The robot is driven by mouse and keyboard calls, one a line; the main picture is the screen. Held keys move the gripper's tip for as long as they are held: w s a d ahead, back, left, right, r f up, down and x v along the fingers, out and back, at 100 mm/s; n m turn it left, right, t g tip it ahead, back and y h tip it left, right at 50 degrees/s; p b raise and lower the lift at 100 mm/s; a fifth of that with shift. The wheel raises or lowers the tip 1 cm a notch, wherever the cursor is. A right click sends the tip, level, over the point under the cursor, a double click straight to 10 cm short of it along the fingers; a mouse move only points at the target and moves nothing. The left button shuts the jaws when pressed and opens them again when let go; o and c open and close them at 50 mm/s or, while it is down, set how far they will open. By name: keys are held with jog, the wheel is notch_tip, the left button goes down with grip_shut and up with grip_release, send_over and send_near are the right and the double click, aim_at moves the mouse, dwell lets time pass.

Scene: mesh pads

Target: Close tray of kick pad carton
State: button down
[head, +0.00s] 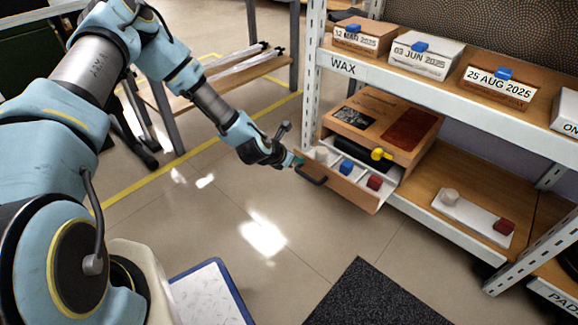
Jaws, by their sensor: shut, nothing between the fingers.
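The kick pad carton (392,115) is a brown box on the lower shelf, with a dark picture and a dark red patch on its top. Its tray (345,190) is pulled out at the front, past the shelf edge. The tray has a brown front with a dark handle (313,179) and white compartments holding a blue block (346,167), a red block (375,182) and pale items. My gripper (299,162) is shut and empty at the left end of the tray front, close to the handle. I cannot tell whether it touches the tray.
A yellow knob (381,154) is on the carton's front. A white board (472,217) with a round piece and a red block lies on the shelf to the right. Dated cartons (423,57) stand above. A shelf post (312,75) is near my gripper.

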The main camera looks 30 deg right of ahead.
jog(key=shift+w+d, duration=0.1)
jog(key=shift+d, duration=0.25)
jog(key=w+d, duration=0.1)
jog(key=d, duration=0.4)
jog(key=w+d, duration=0.1)
jog(key=d, duration=0.4)
jog(key=w+d, duration=0.2)
jog(key=d, duration=0.4)
jog(key=shift+w+b, duration=0.1)
jog(key=shift+b, duration=0.2)
jog(key=shift+d+r, duration=0.1)
jog(key=shift+d, duration=0.1)
jog(key=shift+d, duration=0.1)
